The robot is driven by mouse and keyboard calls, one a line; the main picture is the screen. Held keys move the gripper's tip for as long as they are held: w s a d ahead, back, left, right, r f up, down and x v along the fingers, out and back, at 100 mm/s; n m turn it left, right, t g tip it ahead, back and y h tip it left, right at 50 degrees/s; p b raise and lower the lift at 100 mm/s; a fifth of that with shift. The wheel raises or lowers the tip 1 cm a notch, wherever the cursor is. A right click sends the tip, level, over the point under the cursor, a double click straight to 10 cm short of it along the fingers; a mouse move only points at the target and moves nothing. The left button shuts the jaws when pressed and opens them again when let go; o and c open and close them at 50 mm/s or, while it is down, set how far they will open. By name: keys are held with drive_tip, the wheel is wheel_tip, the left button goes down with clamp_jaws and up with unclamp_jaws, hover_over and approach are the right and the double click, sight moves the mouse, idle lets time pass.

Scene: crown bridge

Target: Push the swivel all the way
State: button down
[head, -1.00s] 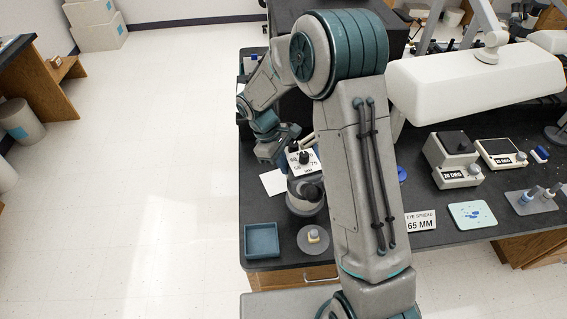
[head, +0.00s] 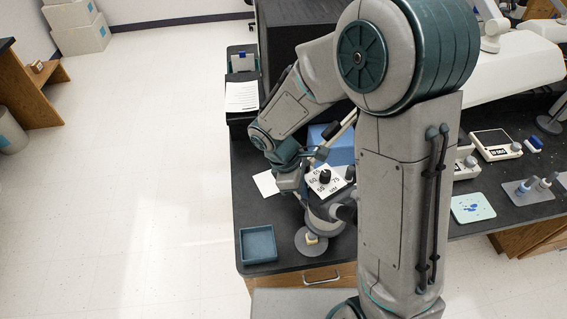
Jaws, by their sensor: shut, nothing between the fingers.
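A grey device (head: 322,222) stands near the front left of the dark bench. On top it has a white plate (head: 338,184) with millimetre numbers and a black knob (head: 325,177). A dark rounded part (head: 345,212) sticks out at its right, partly behind my arm. I cannot tell for sure which part is the swivel. My gripper (head: 301,198) points down at the left side of the device, close beside the plate. It is shut and empty. Its fingertips are small and partly hidden, so I cannot tell whether they touch the device.
A teal tray (head: 258,244) sits at the front left bench corner, beside a round grey base (head: 312,242). White paper (head: 266,183) lies left of my gripper. A blue box (head: 334,146) is behind the plate. My upper arm blocks the bench middle.

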drive_tip(key=w+a+r+b, duration=0.1)
drive_tip(key=a+r, duration=0.6)
drive_tip(key=r, duration=0.2)
drive_tip(key=shift+w+a+r, duration=0.15)
drive_tip(key=shift+a, duration=0.2)
drive_tip(key=s+d+r+m+t+y, duration=0.1)
drive_tip(key=s+d+r+m, duration=0.1)
drive_tip(key=d+m, duration=0.3)
drive_tip(key=s+d+r+m+t+y, duration=0.1)
drive_tip(key=s+d+r+m, duration=0.1)
drive_tip(key=s+d+m, duration=0.3)
drive_tip(key=s+d+r+m+t+y, duration=0.1)
drive_tip(key=s+d+r+m+y, duration=0.1)
drive_tip(key=d+m, duration=0.3)
drive_tip(key=shift+s+d+r+t, duration=0.15)
drive_tip(key=shift+s+d+r, duration=0.1)
drive_tip(key=shift+s+d, duration=0.3)
drive_tip(key=shift+s+d+r+t, duration=0.15)
drive_tip(key=shift+s+d+r, duration=0.15)
drive_tip(key=shift+d, duration=0.35)
drive_tip(key=shift+s+d+f+m, duration=0.1)
drive_tip(key=shift+s+d+m, duration=0.2)
drive_tip(key=shift+s+m, duration=0.2)
drive_tip(key=shift+w, duration=0.1)
